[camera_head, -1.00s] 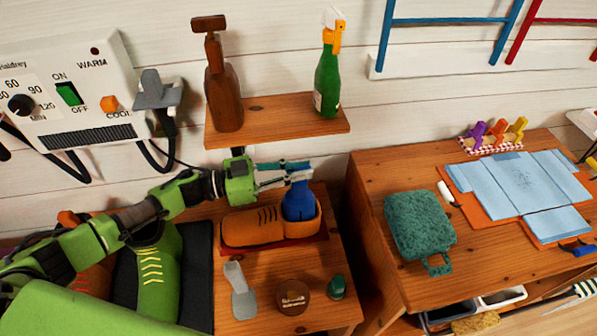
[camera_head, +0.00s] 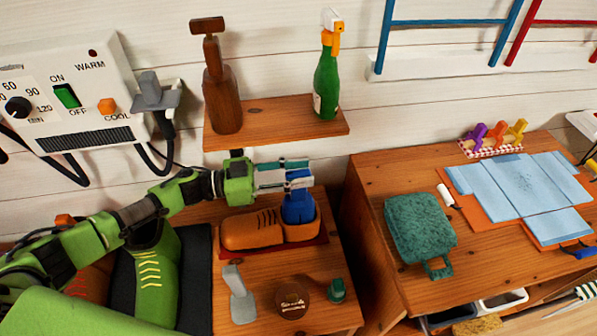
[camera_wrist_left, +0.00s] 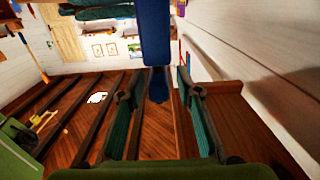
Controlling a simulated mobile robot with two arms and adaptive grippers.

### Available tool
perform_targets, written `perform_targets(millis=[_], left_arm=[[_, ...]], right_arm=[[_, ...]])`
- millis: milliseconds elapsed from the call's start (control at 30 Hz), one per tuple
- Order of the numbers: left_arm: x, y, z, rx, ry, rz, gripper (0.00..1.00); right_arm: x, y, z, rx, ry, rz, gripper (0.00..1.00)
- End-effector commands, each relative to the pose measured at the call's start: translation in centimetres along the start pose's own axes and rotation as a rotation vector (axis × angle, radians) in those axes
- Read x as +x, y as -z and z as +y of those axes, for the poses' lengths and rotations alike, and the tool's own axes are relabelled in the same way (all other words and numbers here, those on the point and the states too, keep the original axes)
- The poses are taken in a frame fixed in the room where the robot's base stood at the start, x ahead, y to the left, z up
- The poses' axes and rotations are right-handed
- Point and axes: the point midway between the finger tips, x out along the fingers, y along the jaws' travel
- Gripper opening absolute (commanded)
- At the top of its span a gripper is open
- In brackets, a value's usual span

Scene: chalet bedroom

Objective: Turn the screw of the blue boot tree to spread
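The blue boot tree (camera_head: 297,209) stands upright in the heel opening of an orange shoe (camera_head: 252,228) on the low wooden cabinet. Its upper part is partly covered by my left gripper (camera_head: 298,172), so I cannot make out the screw clearly. My left gripper reaches in from the left, with its fingers at the top of the boot tree. In the left wrist view, a blue part (camera_wrist_left: 155,40) shows between the two teal fingertips (camera_wrist_left: 154,92), which stand apart with gaps beside it. My right gripper is not in view.
A wooden shelf (camera_head: 270,132) with a brown bottle (camera_head: 223,100) and a green spray bottle (camera_head: 326,82) is just above the gripper.

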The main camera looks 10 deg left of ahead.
Motion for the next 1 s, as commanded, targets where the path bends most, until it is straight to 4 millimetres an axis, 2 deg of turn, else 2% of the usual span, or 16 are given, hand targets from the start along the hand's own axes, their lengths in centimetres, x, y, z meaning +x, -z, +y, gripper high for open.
perform_targets(millis=[133, 233, 500, 700, 800, 1000], left_arm=[[-0.5, 0.0, 0.0, 0.000, 0.001, 0.000, 0.32], [-1.7, -0.1, -0.1, -0.001, 0.002, -0.002, 0.32], [-7.4, -0.1, -0.1, -0.002, 0.003, -0.004, 0.32], [-10.7, -0.1, -0.1, -0.002, 0.001, -0.002, 0.32], [-11.6, -0.1, -0.1, -0.001, 0.001, -0.002, 0.32], [-12.0, 0.0, 0.0, 0.000, -0.001, 0.000, 0.32]], right_arm=[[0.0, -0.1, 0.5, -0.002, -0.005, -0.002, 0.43], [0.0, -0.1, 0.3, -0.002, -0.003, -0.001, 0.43], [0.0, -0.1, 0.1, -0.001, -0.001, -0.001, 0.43], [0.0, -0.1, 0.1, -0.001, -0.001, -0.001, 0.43], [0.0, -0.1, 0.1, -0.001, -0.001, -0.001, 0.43], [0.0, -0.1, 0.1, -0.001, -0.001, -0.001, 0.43]])
